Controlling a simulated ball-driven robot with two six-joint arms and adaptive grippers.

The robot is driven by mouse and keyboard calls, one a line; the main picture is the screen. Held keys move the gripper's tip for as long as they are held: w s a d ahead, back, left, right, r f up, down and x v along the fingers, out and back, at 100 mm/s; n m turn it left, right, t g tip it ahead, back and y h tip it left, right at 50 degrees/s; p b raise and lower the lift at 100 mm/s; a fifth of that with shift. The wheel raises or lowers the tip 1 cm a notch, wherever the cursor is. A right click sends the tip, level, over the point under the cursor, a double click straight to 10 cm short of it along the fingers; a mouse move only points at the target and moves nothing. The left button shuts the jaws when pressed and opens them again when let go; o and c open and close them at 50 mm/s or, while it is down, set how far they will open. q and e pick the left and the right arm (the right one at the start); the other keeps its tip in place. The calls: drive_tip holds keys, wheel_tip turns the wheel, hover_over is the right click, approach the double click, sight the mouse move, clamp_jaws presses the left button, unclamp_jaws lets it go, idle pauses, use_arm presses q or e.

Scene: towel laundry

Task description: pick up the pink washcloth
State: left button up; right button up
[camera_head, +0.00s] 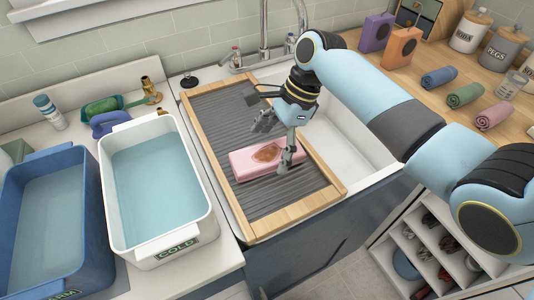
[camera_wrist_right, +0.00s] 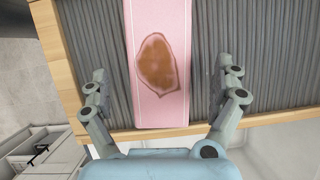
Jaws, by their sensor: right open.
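A pink washcloth (camera_head: 250,163) lies folded flat on the grey ridged washboard (camera_head: 221,116), with a brown stain on its top. In the right wrist view the washcloth (camera_wrist_right: 160,105) runs up the middle as a long strip, the stain near its centre. My right gripper (camera_head: 274,145) is open over the washcloth, pointing down. In the wrist view its fingers stand on either side of the cloth, with gaps to its edges. I cannot tell its exact height. My left gripper is not in view.
A white COLD tub (camera_head: 205,222) and a blue tub (camera_head: 97,270), both holding water, stand left. A faucet (camera_head: 264,45) rises behind the wood-framed board. Blue, green and pink rolled cloths (camera_head: 494,117) lie on the right counter. Cubbies (camera_head: 430,245) are below.

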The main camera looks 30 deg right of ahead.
drive_tip(key=shift+x, duration=1.05)
drive_tip(key=shift+c, duration=0.2)
drive_tip(key=c, duration=1.2)
drive_tip(key=shift+r, duration=0.15)
